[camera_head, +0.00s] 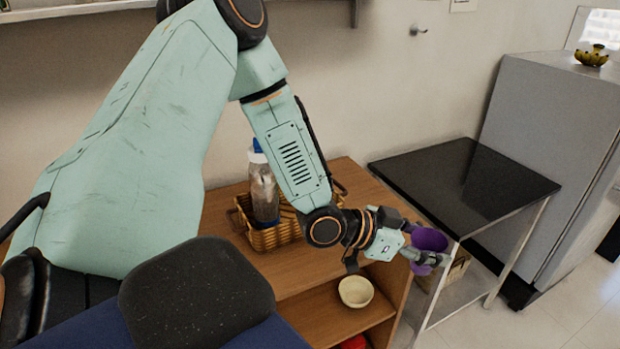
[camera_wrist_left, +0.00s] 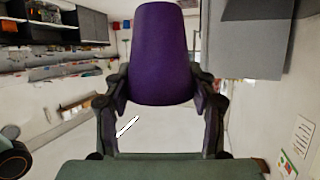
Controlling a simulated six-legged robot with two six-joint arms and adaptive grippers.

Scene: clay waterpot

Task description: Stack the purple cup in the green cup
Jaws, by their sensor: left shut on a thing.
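The purple cup (camera_head: 430,239) is held by my left gripper (camera_head: 424,258) at the right end of the wooden shelf unit, in front of the black-topped table. In the left wrist view the purple cup (camera_wrist_left: 163,55) stands between the two fingers of my left gripper (camera_wrist_left: 162,92), which touch its sides near its lower end in the picture. The gripper is shut on it. I do not see a green cup in either view. My right gripper is not in view.
A wicker basket (camera_head: 270,238) with a bottle (camera_head: 264,190) stands on the wooden shelf unit (camera_head: 345,183). A cream bowl (camera_head: 356,292) sits on its lower shelf. The black table (camera_head: 465,185) has a clear top. A grey fridge (camera_head: 550,150) with bananas (camera_head: 593,57) stands at right.

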